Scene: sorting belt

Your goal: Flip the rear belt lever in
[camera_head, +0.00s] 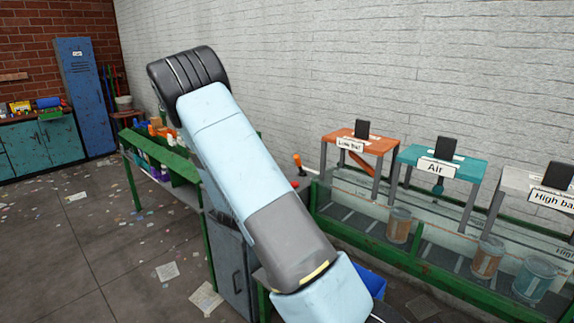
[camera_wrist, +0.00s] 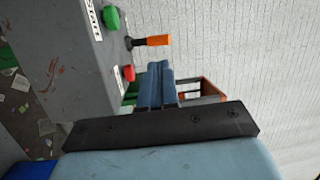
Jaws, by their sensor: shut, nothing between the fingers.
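An orange-handled lever (camera_wrist: 150,41) on a dark stem sticks out from a grey control panel in the wrist view. A green button (camera_wrist: 111,19) and a red button (camera_wrist: 128,73) sit on the same panel. My gripper (camera_wrist: 158,66) is shut and empty, with its fingertips just below the lever handle in the picture. A gap shows between them, but their depth apart is hard to judge. In the head view the orange lever (camera_head: 297,160) stands at the belt's far end, by the wall. My arm hides the gripper and most of the panel there.
The belt (camera_head: 362,218) runs along the wall, with several cans and an orange (camera_head: 362,142), a teal (camera_head: 455,165) and a white (camera_head: 517,180) gantry. A green table (camera_head: 163,172) with bottles stands left of my arm. Open floor with litter lies at left.

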